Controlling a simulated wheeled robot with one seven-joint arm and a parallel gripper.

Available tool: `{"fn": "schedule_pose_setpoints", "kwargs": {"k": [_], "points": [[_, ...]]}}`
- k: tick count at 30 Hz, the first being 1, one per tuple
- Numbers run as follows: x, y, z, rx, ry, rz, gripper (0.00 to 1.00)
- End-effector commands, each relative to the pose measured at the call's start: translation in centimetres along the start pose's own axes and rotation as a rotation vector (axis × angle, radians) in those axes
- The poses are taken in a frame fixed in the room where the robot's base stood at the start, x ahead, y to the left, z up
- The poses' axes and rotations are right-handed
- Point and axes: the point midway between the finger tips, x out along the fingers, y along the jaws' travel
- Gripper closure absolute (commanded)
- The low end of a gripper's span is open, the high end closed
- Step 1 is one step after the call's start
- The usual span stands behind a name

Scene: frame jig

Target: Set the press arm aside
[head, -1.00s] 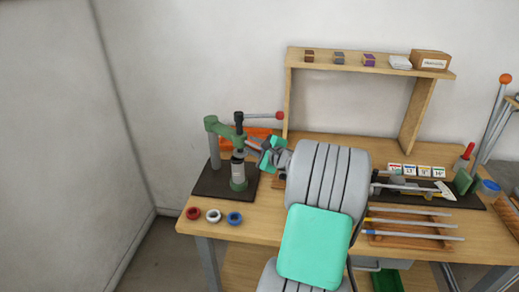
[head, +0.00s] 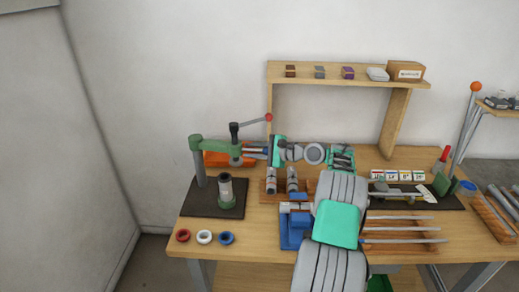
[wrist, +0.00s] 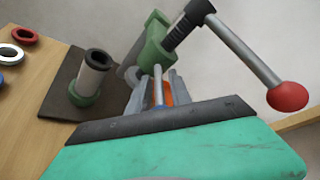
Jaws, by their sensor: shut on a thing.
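The press stands at the bench's left on a dark base plate (head: 198,207). Its green press arm (head: 215,145) reaches right from the column, behind the grey cylinder in a green holder (head: 226,190), and is not over it. The arm carries a dark screw with a red-balled lever (head: 254,122). My gripper (head: 248,151) is at the arm's free end. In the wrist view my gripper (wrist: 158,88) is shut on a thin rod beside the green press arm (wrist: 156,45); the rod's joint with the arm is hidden. The cylinder (wrist: 93,78) is open-topped and upright.
Red, white and blue rings (head: 204,237) lie at the front left. An orange bin (head: 214,159) is behind the press. A rack with grey cylinders (head: 270,183) and a blue fixture (head: 296,228) stand right of the base. A wooden shelf (head: 345,76) rises behind.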

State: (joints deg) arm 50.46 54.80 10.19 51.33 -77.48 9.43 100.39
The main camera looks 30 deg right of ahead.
Motion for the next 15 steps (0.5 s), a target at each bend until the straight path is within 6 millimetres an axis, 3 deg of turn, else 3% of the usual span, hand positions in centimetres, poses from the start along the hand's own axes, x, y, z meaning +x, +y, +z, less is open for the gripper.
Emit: {"fn": "schedule_pose_setpoints", "kwargs": {"k": [15], "points": [[0.56,0.01,0.06,-0.003,-0.017,0.013,1.00]]}}
